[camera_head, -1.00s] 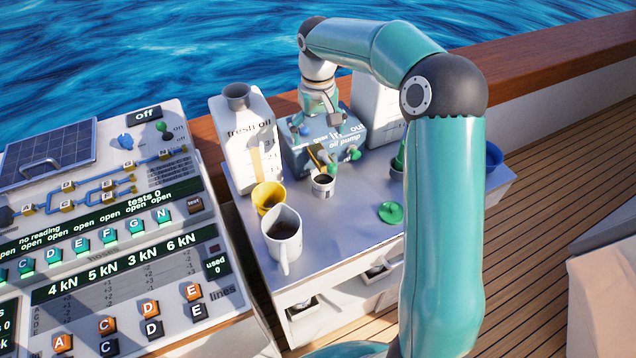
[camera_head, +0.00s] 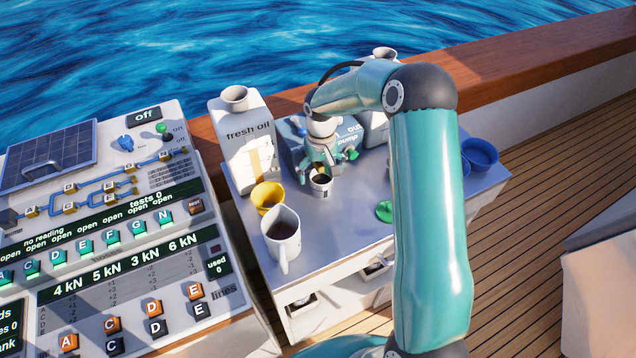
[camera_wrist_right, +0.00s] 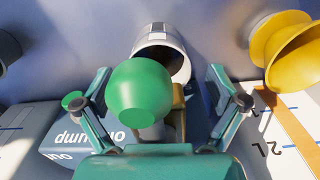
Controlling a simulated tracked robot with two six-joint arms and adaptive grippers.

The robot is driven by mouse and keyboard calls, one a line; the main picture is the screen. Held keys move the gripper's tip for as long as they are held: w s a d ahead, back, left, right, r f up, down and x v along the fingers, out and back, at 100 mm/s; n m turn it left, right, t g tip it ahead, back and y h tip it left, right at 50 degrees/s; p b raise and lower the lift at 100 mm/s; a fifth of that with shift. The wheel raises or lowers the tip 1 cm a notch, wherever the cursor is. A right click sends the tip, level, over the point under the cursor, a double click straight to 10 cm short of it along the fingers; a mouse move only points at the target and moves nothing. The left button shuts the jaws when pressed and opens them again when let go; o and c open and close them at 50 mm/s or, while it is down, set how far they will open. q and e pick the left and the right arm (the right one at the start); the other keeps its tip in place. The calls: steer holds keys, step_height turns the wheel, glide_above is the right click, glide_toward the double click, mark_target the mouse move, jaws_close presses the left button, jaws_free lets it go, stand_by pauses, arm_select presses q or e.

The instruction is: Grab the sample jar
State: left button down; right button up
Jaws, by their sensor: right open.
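The sample jar (camera_head: 320,186) is a small white pot with dark contents, standing on the grey bench in front of the oil pump. In the right wrist view its open mouth and white wall (camera_wrist_right: 160,38) show beyond the fingertips. My right gripper (camera_head: 322,166) is open above and just behind the jar, close to the pump. In the wrist view its two spread fingers (camera_wrist_right: 160,100) flank a large green knob and a brass-coloured spout, which partly cover the jar. The jar is not held. My left gripper is not in view.
The oil pump (camera_head: 292,140) with green knobs (camera_head: 351,154) is close to the gripper. A green lid (camera_head: 384,211) lies right, with clear bench between.

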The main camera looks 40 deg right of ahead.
steer(key=shift+f, duration=0.1)
steer(key=shift+c, duration=0.4)
steer(key=c, duration=1.3)
steer(key=shift+c, duration=0.7)
steer(key=shift+r, duration=0.25)
